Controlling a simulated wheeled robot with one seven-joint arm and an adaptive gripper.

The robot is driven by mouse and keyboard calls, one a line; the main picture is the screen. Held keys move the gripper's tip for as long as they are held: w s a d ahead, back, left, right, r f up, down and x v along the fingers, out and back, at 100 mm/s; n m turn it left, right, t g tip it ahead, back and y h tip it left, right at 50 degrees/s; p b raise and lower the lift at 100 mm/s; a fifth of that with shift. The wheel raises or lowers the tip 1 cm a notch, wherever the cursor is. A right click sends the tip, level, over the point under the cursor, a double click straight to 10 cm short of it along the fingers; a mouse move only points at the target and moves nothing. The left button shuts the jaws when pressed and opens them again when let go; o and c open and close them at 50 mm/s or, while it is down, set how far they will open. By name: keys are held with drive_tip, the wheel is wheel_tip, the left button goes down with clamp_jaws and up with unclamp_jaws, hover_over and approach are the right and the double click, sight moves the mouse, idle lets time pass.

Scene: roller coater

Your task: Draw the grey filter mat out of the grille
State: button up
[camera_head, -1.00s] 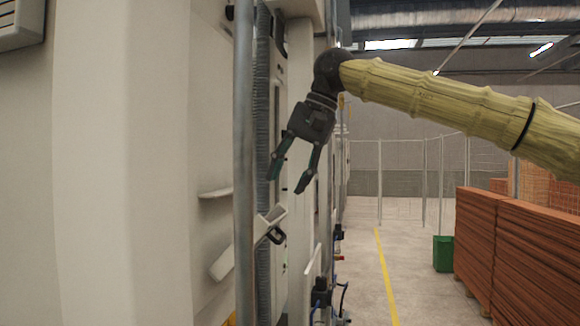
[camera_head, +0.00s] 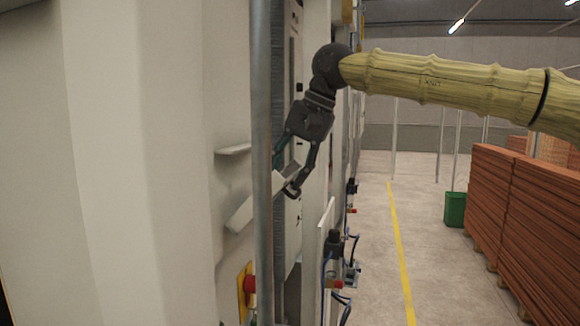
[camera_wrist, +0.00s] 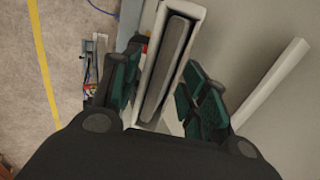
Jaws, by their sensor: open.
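The grille is a white slanted frame (camera_wrist: 187,18) in the wrist view, standing out from the pale machine wall. The grey filter mat (camera_wrist: 168,65) shows as a long, narrow strip inside it. In the head view the slanted white housing (camera_head: 250,208) is partly behind an upright pipe, and I cannot make out the mat there. My gripper (camera_head: 285,172) is open at the housing's upper right end. In the wrist view, the green-padded fingers of my gripper (camera_wrist: 161,70) lie on either side of the frame and mat. I cannot tell whether they touch.
A grey vertical pipe (camera_head: 262,120) stands in front of the wall. A white ledge (camera_head: 233,149) juts out above the housing. Valves with blue hoses (camera_head: 338,270) sit at lower right. A green bin (camera_head: 455,208) and stacked orange-brown boards (camera_head: 525,220) stand beyond clear floor.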

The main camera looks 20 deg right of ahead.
clamp_jaws()
drive_tip(key=shift+r, duration=0.2)
